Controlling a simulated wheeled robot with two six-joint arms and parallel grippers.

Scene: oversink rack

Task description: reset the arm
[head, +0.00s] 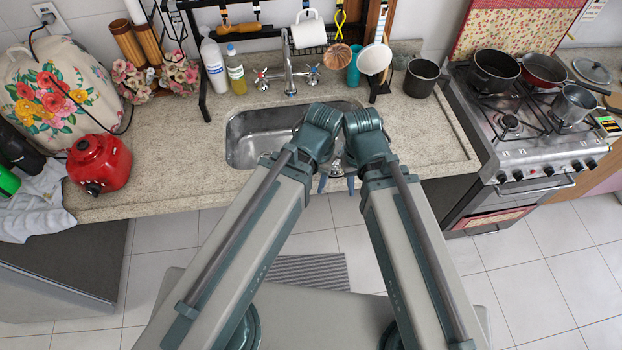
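My two arms reach forward from the bottom of the head view and fold down at their far joints, close together in front of the sink (250,135). Mostly hidden below those joints, only small bluish tips show. My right gripper (350,185) shows as a small tip over the counter's front edge. My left gripper (322,184) shows as another small tip beside it. I cannot see the gap between the fingers of either one. No object is seen held in them.
The rack (204,75) stands over the sink behind the faucet (289,75), with a white mug (309,31) on it. A red blender base (98,163) is on the left of the counter (180,180). A stove (520,130) with pots stands right.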

